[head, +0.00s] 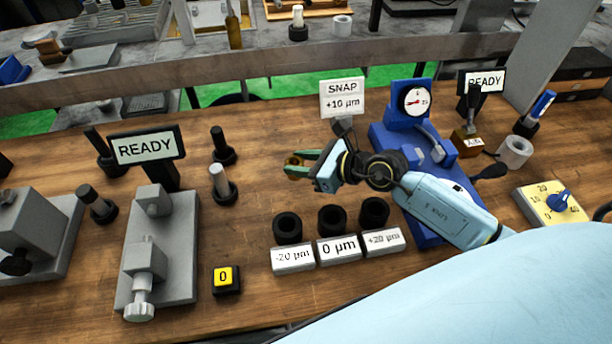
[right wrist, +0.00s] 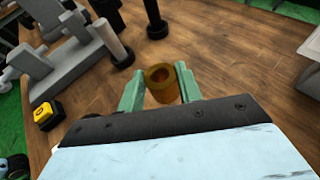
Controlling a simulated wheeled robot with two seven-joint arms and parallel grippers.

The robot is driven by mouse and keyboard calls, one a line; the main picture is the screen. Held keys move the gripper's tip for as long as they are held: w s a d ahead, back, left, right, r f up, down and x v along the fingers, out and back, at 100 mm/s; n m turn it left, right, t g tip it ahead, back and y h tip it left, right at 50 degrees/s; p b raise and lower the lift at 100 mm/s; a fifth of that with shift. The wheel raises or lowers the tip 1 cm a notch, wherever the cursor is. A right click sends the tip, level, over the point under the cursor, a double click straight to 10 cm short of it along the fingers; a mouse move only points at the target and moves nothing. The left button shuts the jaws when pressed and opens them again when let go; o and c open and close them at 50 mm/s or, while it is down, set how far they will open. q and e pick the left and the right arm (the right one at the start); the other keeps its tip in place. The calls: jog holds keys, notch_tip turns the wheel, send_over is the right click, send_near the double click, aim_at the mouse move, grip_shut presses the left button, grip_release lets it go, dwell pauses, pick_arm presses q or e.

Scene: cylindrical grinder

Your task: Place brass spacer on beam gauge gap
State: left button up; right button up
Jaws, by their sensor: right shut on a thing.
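The brass spacer (right wrist: 162,84) is a hollow ring held between the green fingers of my right gripper (right wrist: 161,92). In the head view that gripper (head: 304,166) is over the middle of the bench, left of the blue gauge, and its fingers mostly hide the spacer. No label reads "beam". A grey gauge (head: 160,252) with two upright blocks and a gap between them stands at left, below a READY display (head: 147,146). This gap looks empty. The spacer is apart from it, to its right. My left gripper is not in view.
A yellow 0 button (head: 226,280) sits right of the grey gauge. Posts on black bases (head: 222,184) stand between it and my gripper. Several black rings stand behind labelled blocks (head: 338,250). The blue gauge (head: 407,148) with a dial is at right, by a SNAP sign (head: 342,97).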

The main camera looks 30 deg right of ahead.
jog(key=shift+f, duration=0.7)
notch_tip(320, 180, down, 3)
jog(key=shift+f+b, duration=0.1)
jog(key=shift+b, duration=0.75)
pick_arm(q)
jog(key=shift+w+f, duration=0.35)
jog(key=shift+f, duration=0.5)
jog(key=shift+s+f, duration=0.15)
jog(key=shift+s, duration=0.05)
pick_arm(e)
jog(key=o, duration=1.2)
jog(key=shift+f, duration=0.1)
